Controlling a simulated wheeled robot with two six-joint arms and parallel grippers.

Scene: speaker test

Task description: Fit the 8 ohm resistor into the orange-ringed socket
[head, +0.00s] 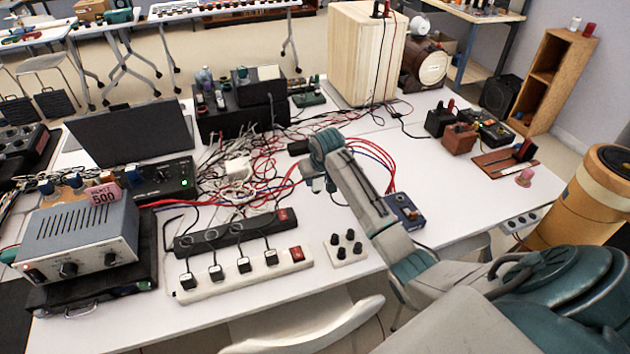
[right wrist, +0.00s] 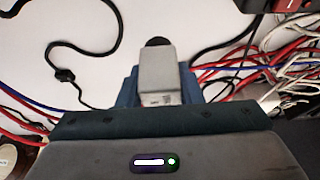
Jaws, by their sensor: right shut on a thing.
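My right gripper (head: 318,184) hangs over the middle of the white table, among the cables. In the right wrist view its blue fingers (right wrist: 160,72) are shut on a pale grey block (right wrist: 160,88) with a dark round end. Small print shows on the block but is too small to read, so I cannot tell for sure that it is the 8 ohm resistor. The block is mostly hidden in the head view. No orange-ringed socket can be made out. A small blue box (head: 404,211) with a knob sits right of the gripper. My left gripper is not in view.
A white power strip (head: 240,275) and a black one lie front left, near a grey amplifier (head: 80,240). A white block with black knobs (head: 346,248) is near the front edge. Red and white cables (head: 235,170) tangle left of the gripper. The table's right side has clear room.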

